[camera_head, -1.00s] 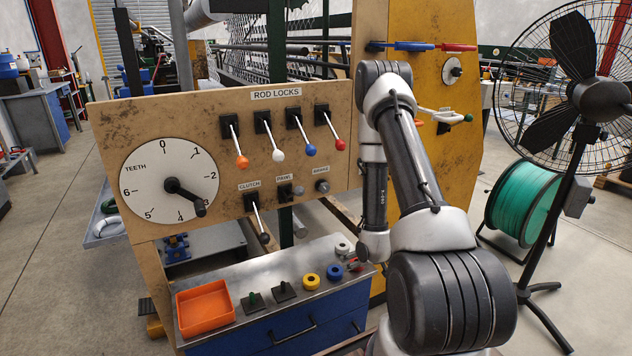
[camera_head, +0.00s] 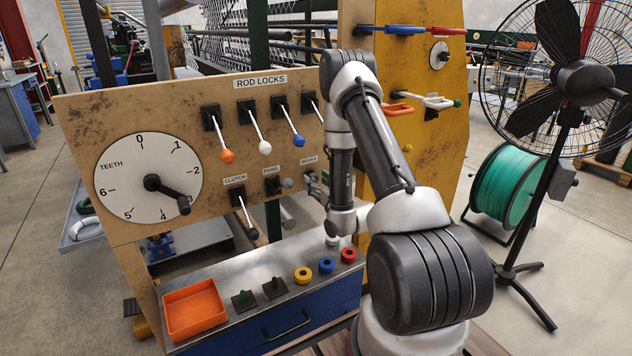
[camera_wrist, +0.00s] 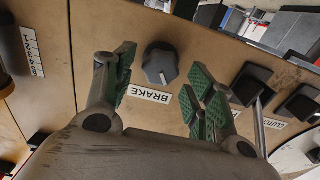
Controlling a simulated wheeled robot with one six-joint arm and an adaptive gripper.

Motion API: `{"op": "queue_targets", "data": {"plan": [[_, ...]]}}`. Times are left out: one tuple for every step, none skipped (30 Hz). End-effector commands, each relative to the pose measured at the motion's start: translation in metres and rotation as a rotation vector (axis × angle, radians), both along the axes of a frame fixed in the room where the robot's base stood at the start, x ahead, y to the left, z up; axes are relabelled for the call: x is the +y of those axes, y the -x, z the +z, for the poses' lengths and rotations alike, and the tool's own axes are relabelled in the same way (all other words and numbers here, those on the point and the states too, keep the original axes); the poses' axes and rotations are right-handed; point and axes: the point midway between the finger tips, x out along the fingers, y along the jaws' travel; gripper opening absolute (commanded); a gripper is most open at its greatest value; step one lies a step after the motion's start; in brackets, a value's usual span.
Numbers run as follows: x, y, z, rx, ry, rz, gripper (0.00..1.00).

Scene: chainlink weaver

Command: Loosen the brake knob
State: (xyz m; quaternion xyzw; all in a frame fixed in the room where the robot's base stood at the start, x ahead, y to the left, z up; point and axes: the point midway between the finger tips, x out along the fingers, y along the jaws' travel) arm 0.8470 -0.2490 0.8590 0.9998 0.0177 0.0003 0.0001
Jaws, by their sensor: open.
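The brake knob (camera_wrist: 160,62) is a dark grey, lobed knob on the tan panel, in the upper middle of the wrist view, with the BRAKE label (camera_wrist: 150,93) beside it. My gripper (camera_wrist: 163,78) is open, with its green-padded fingers on either side of the knob in the picture. The knob sits between and slightly beyond the fingertips; I see no contact.
The pawl switch (camera_head: 272,184) and clutch lever (camera_head: 246,215) are left of my gripper. Rod lock levers (camera_head: 250,130) hang above. Below, the bench (camera_head: 215,268) holds an orange tray (camera_head: 195,310) and coloured rings. A fan (camera_head: 583,84) stands right.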

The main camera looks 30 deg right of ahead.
Motion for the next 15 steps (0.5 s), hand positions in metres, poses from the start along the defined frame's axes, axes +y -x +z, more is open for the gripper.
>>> {"op": "queue_targets", "data": {"plan": [[0.0003,-0.0047,0.0003,-0.002,0.001,0.000,0.55],[0.0001,-0.0068,0.0004,-0.002,0.001,-0.001,0.55],[0.0001,-0.0086,0.0002,-0.001,0.001,-0.001,0.55],[0.0000,-0.0096,0.0001,0.000,0.000,-0.001,0.55],[0.0000,-0.0102,0.0000,0.001,0.000,-0.002,0.55],[0.0000,-0.0107,-0.0001,0.001,0.000,-0.002,0.55],[0.0000,-0.0108,-0.0002,0.001,0.000,-0.002,0.55],[0.0000,-0.0108,-0.0002,0.001,0.000,-0.002,0.55],[0.0000,-0.0107,-0.0002,0.001,0.000,-0.002,0.55],[0.0000,-0.0107,-0.0001,0.001,0.000,-0.002,0.55],[0.0000,-0.0106,-0.0001,0.001,0.000,-0.002,0.55],[0.0000,-0.0106,-0.0001,0.001,0.000,-0.001,0.51],[0.0000,-0.0106,-0.0001,0.001,0.000,-0.001,0.46],[0.0000,-0.0106,-0.0001,0.001,0.000,-0.001,0.40],[0.0000,-0.0105,-0.0001,0.001,0.000,-0.001,0.33]]}}
